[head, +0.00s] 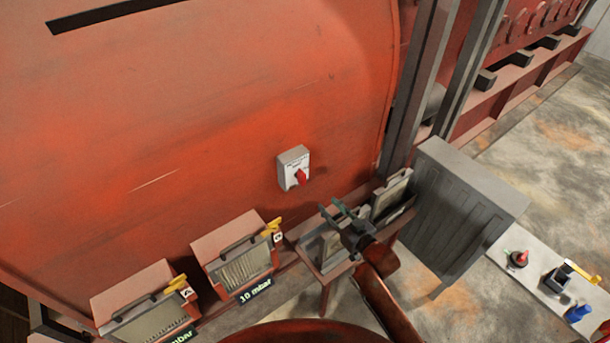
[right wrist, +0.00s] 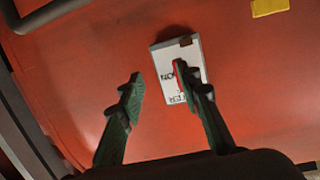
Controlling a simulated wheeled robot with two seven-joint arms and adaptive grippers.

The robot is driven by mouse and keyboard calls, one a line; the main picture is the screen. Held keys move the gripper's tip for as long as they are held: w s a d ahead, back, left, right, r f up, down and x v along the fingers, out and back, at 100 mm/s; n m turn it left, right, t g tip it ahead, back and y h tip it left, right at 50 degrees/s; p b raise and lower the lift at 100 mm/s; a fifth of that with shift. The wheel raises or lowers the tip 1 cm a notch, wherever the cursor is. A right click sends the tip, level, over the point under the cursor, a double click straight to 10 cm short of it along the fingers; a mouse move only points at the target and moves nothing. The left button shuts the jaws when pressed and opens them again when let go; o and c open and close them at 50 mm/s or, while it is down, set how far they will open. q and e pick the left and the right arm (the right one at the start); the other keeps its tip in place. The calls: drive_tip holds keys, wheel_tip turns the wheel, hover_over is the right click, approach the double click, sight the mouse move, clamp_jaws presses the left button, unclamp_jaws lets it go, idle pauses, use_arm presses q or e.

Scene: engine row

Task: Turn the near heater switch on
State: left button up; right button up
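The heater switch (head: 291,169) is a small light grey box on the red engine wall, with a red knob (head: 301,177) on its front. In the right wrist view the switch's pale label plate (right wrist: 190,97) shows parts of its lettering, including "ON". The knob there is mostly hidden behind one finger, and I cannot tell its setting. My right gripper (head: 338,214) is open, its two green fingers apart, below and to the right of the switch in the head view. In the right wrist view its right finger overlaps the plate; contact cannot be told. My left gripper is not in view.
Two red gauge boxes with yellow levers (head: 236,256) stand at lower left, one labelled "10 mbar" (head: 255,290). A grey cabinet (head: 460,215) and a pale bench (head: 527,247) with controls stand at right.

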sight(304, 177)
drive_tip(key=shift+w+a+r+n+t+y+p, duration=0.15)
drive_tip(key=shift+w+a+r+n+y, duration=0.2)
drive_tip(key=shift+w+a+r, duration=0.85)
drive_tip(key=shift+w+a+r+n+t+y+p, duration=0.15)
drive_tip(key=shift+w+a+r+y, duration=0.3)
drive_tip(key=shift+w+a, duration=1.35)
drive_tip(key=shift+w+a+r+n+t+y+p, duration=0.15)
drive_tip(key=shift+w+a+r+y, duration=0.45)
drive_tip(key=shift+w+a, duration=0.95)
drive_tip(key=shift+w+d+r, duration=0.15)
drive_tip(key=shift+d, duration=0.1)
clamp_jaws()
